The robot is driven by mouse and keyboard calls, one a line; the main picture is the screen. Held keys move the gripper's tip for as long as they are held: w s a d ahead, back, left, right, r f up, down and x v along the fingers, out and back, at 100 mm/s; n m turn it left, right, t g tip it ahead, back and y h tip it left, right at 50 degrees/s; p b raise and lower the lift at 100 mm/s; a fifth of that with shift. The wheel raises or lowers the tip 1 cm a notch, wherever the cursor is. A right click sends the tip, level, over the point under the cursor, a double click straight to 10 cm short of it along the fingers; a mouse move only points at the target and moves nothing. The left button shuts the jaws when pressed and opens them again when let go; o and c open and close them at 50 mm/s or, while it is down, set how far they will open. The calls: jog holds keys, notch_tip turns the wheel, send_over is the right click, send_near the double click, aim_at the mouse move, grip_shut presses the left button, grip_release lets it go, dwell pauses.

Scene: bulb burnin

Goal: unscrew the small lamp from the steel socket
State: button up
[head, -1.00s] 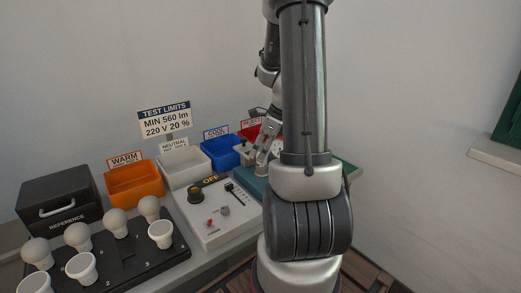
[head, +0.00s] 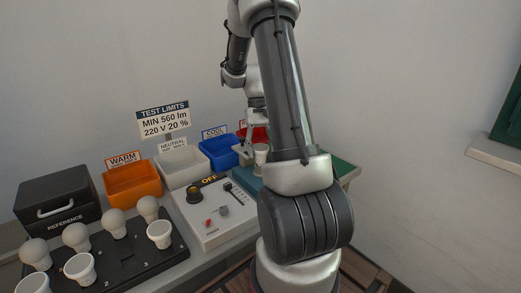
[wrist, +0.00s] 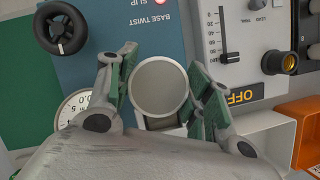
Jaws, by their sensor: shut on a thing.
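The small lamp (wrist: 160,88) shows end-on in the wrist view as a round grey face with a pale rim. My gripper (wrist: 162,97) is shut on it, with a green-padded finger on each side. In the head view, the pale lamp (head: 261,154) stands upright above the teal base-twist fixture, and my gripper (head: 254,137) comes down on it from above, partly hidden by my arm. The steel socket is hidden under the lamp, so I cannot tell whether the lamp is still seated in it.
The grey control panel (head: 214,212) reads OFF. White (head: 183,168), orange (head: 133,186) and blue bins (head: 219,154) stand behind it. A black tray (head: 127,262) with several bulbs is at left. A black handwheel (wrist: 61,28) and round dial (wrist: 73,108) are close to my fingers.

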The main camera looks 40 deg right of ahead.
jog(key=o, duration=0.9)
jog(key=shift+s, duration=0.1)
jog(key=m+t+y, duration=0.1)
jog(key=m, duration=0.3)
jog(key=shift+d+m, duration=0.1)
jog(key=shift+m, duration=0.2)
jog(key=m+t, duration=0.1)
jog(key=m, duration=0.2)
jog(key=m+t+y, duration=0.1)
jog(key=m, duration=0.4)
jog(key=m+t, duration=0.2)
jog(key=m, duration=0.1)
jog(key=shift+w+m, duration=0.25)
jog(key=shift+m, duration=0.05)
jog(key=m, duration=0.1)
jog(key=m+t, duration=0.1)
jog(key=m, duration=0.1)
jog(key=m+t, duration=0.1)
jog(key=shift+w+a+m+h, duration=0.15)
jog(key=shift+a+m+h, duration=0.15)
jog(key=shift+h, duration=0.1)
jog(key=shift+d+m+t+h, duration=0.15)
jog(key=shift+m+t+h, duration=0.2)
jog(key=shift+m, duration=0.75)
jog(key=shift+w, duration=0.1)
